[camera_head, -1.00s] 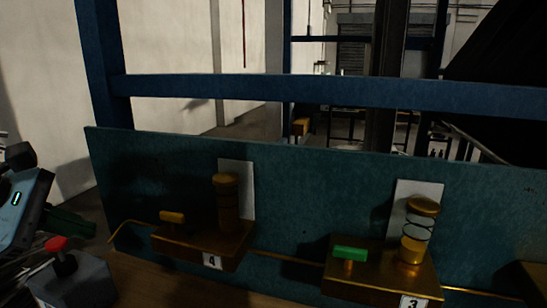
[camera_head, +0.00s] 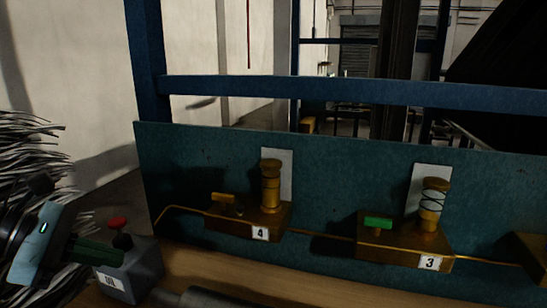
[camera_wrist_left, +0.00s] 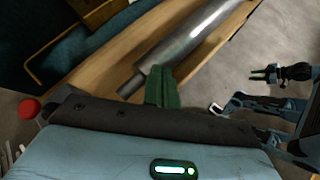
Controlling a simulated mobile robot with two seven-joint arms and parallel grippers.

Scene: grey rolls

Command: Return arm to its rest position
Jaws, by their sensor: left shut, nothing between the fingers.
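My left gripper (camera_head: 116,256) shows at the lower left of the head view, its green fingers shut with nothing between them. The fingers overlap the grey button box in the picture. In the left wrist view the same green fingers (camera_wrist_left: 164,86) are together, in front of a grey metal roll (camera_wrist_left: 188,45) lying on a wooden surface; I cannot tell whether they touch it. The roll (camera_head: 200,298) also shows partly at the bottom edge of the head view.
A grey box with a red button (camera_head: 119,223) stands beside my left gripper. Behind the wooden table (camera_head: 265,283) is a teal panel (camera_head: 345,165) with brass units labelled 4 (camera_head: 238,223) and 3 (camera_head: 390,245). A blue beam (camera_head: 350,93) crosses above.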

